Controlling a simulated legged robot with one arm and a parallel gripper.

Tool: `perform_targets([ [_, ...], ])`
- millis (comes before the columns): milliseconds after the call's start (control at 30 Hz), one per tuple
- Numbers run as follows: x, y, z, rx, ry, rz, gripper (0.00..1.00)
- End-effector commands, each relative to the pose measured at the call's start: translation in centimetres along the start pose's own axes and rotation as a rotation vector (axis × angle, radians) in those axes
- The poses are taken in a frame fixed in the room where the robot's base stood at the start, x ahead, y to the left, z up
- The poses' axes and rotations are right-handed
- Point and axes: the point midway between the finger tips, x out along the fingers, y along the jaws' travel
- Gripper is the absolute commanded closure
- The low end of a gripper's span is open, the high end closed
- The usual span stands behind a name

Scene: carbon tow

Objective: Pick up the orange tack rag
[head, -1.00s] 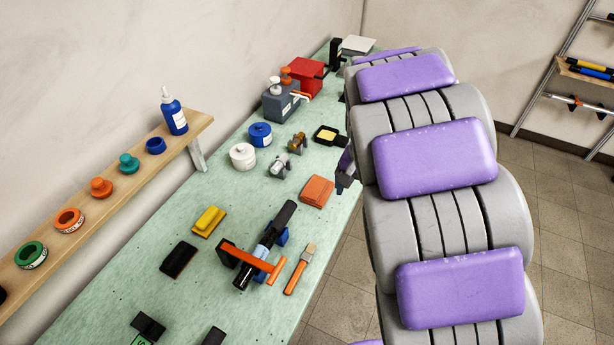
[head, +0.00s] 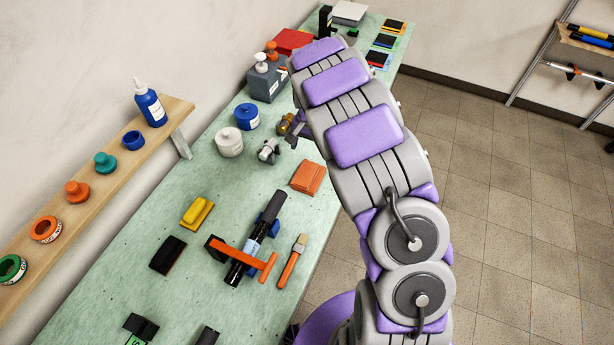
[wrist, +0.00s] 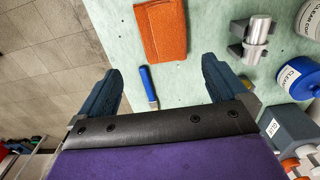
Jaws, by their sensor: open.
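The orange tack rag (head: 308,177) lies folded and flat on the green bench near its front edge. It also shows at the top of the wrist view (wrist: 162,28), beyond my fingertips and roughly in line with the gap between them. My gripper (wrist: 160,67) is open and empty, its two dark fingers spread wide. In the head view the gripper is mostly hidden behind my arm, on the far side of the rag.
A small blue-handled tool (wrist: 148,86) lies between my fingers in the wrist view. Metal clamp-like pieces (head: 268,150), a white tub (head: 229,142) and a blue tub (head: 247,116) stand beyond the rag. A brush (head: 292,262) and a black tube (head: 258,240) lie nearer.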

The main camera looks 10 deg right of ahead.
Motion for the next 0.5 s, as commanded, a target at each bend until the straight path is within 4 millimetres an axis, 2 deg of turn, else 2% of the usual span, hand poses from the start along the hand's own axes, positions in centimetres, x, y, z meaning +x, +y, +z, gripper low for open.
perform_targets([
  [33, 1.3, 0.1, 0.1, 0.000, -0.004, 0.004, 0.00],
  [300, 6.5, 0.1, 0.1, 0.000, -0.004, 0.002, 0.00],
  [500, 8.2, 0.0, 0.1, -0.001, 0.001, 0.000, 0.00],
])
